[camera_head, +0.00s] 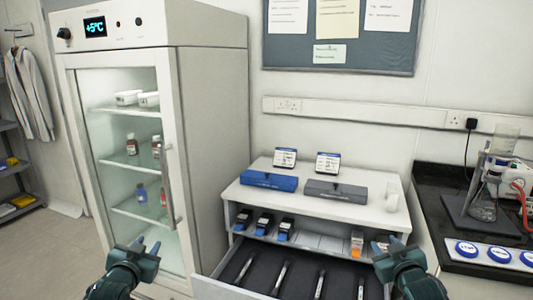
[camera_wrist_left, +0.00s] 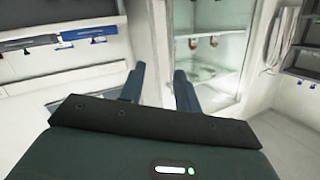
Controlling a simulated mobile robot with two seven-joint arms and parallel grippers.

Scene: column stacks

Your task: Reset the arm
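My left gripper (camera_head: 146,246) is at the lower left of the head view, in front of the glass-door fridge (camera_head: 208,120). Its two fingers stand apart with nothing between them. The left wrist view shows the same open gripper (camera_wrist_left: 160,85) with the fridge beyond it. My right gripper (camera_head: 390,244) is at the lower right, in front of the white cabinet (camera_head: 300,205). Its fingers also look apart, and I see nothing held in it.
A drawer (camera_head: 250,265) of the cabinet is pulled out between my grippers, with several slim tools in it. A blue case (camera_head: 269,181) and a grey case (camera_head: 336,191) lie on top. A black bench (camera_head: 440,190) with glassware stands at the right.

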